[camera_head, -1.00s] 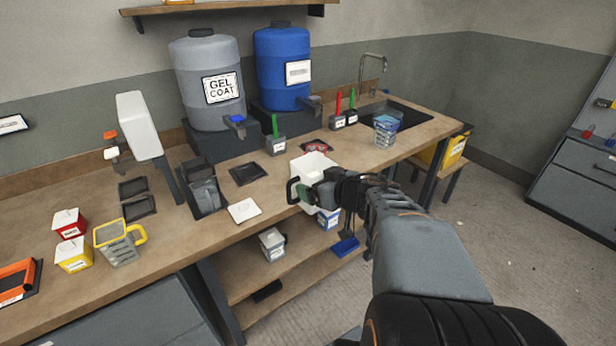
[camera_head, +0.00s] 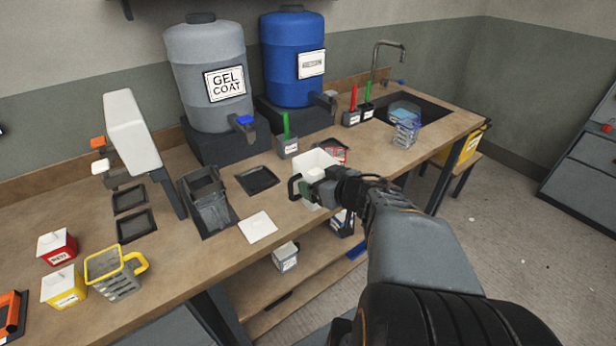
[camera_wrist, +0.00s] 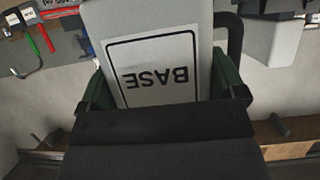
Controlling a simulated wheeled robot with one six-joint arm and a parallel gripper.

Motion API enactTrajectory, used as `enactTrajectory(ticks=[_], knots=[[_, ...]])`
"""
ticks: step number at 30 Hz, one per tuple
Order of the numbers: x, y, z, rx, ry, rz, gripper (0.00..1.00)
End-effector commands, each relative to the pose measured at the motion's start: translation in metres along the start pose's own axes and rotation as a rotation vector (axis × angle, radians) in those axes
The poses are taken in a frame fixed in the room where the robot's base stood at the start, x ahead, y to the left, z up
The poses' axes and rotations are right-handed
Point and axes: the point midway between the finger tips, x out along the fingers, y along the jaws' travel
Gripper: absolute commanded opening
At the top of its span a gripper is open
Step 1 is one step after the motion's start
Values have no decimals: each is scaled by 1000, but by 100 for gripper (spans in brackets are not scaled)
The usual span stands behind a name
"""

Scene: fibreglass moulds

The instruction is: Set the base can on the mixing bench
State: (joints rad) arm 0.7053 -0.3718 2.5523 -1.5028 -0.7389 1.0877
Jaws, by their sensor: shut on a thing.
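My gripper (camera_head: 308,187) is shut on the white base can (camera_head: 316,160), near the front edge of the mixing bench (camera_head: 190,255). In the wrist view the can (camera_wrist: 206,82) fills the space between the green finger pads, its BASE label upside down and its dark handle to the right. In the head view my gripper hides the can's lower part. I cannot tell whether the can touches the bench top.
A flat white square (camera_head: 257,228) and a dark tray (camera_head: 257,180) lie left of the can. A grey cup with a green stick (camera_head: 287,147) and a red-rimmed tray (camera_head: 333,152) are behind it.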

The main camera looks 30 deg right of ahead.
Motion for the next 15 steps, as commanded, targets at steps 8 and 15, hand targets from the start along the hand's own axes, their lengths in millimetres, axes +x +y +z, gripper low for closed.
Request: enactTrajectory(ticks=[8, 15], knots=[[43, -6, -4, 5, -7, -14, 37], [64, -6, -8, 7, -6, -14, 37]])
